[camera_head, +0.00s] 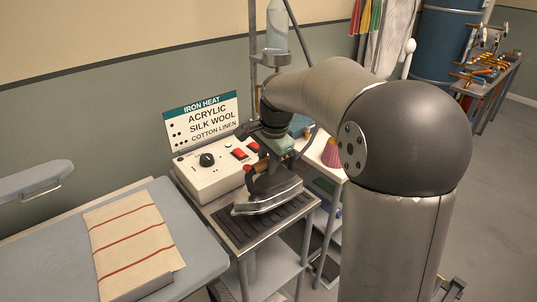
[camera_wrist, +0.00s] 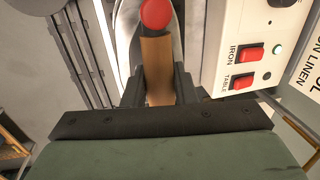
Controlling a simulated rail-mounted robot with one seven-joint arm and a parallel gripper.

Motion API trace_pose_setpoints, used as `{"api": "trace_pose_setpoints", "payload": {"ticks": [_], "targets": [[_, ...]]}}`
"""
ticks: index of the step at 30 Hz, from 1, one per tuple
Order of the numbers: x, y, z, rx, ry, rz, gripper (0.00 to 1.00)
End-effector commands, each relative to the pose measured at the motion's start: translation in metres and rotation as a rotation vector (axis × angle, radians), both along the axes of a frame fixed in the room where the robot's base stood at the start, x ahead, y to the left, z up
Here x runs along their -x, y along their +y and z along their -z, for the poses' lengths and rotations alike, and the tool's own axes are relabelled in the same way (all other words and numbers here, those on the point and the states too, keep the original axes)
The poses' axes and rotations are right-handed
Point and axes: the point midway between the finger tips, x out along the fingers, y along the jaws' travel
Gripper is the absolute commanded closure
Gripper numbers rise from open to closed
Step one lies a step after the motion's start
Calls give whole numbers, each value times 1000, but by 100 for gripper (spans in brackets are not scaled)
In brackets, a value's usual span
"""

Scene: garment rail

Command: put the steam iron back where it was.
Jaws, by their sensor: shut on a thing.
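The steam iron (camera_head: 268,194), dark on top with a pale metal lower edge, is over the dark ribbed rest (camera_head: 240,236) on top of the metal stand. I cannot tell whether it touches the rest. My gripper (camera_head: 266,162) comes down from above and is shut on the iron's handle. In the wrist view the brown handle (camera_wrist: 157,60) lies between the two dark fingers of my gripper (camera_wrist: 158,88). A red knob (camera_wrist: 157,14) shows at the handle's far end. Much of the iron is hidden there by the handle and fingers.
A white control box (camera_head: 212,172) with a dial and red switches stands close behind the rest, under an iron heat sign (camera_head: 201,121). A grey ironing board (camera_head: 196,243) with a red-striped cloth (camera_head: 132,240) is at left. A clear bottle (camera_head: 277,30) hangs behind my arm.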

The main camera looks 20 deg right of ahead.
Motion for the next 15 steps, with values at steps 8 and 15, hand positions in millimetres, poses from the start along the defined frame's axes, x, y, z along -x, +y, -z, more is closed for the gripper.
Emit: {"api": "trace_pose_setpoints", "payload": {"ticks": [8, 15], "targets": [[-12, -1, 10, 1, -6, 0, 100], [-15, -2, 36, 1, -3, 0, 100]]}}
